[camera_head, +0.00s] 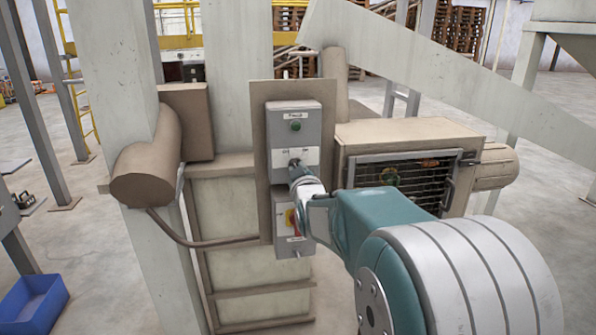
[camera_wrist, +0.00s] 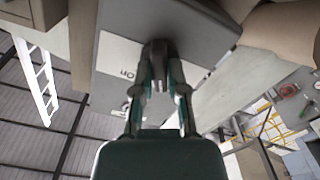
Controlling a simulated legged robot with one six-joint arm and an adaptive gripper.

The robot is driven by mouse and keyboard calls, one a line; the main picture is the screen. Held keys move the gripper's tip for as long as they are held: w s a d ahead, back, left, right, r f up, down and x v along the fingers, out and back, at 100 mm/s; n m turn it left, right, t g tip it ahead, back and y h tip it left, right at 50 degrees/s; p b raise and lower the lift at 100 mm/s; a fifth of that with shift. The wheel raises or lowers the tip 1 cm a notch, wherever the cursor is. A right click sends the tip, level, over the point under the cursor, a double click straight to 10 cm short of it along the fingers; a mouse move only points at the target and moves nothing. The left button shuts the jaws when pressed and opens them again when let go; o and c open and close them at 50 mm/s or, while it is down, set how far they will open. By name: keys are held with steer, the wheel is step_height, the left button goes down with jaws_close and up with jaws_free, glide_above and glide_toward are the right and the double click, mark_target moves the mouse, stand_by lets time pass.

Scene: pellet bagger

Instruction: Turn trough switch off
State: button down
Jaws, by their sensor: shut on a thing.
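The trough switch is a dark knob (camera_wrist: 156,50) on a grey control box (camera_head: 313,131). In the wrist view my gripper (camera_wrist: 159,75) has its two fingers closed on the knob, one on each side. A white label with "On" (camera_wrist: 128,73) shows to the left of the fingers there. In the head view my gripper (camera_head: 294,170) reaches the box just below the white label strip (camera_head: 296,153). The knob is mostly hidden behind my gripper in that view, and I cannot tell its exact setting.
A round green button (camera_head: 295,125) sits above the switch. A beige cabinet with a grille (camera_head: 405,175) stands close on the right. A thick post (camera_head: 115,100) stands left.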

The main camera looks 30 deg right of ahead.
steer(key=shift+f+n, duration=0.4)
steer(key=c, duration=0.7)
jaws_free()
steer(key=shift+o, duration=0.2)
steer(key=shift+r, duration=0.15)
steer(key=shift+s+a+r, duration=0.1)
steer(key=v, duration=1.2)
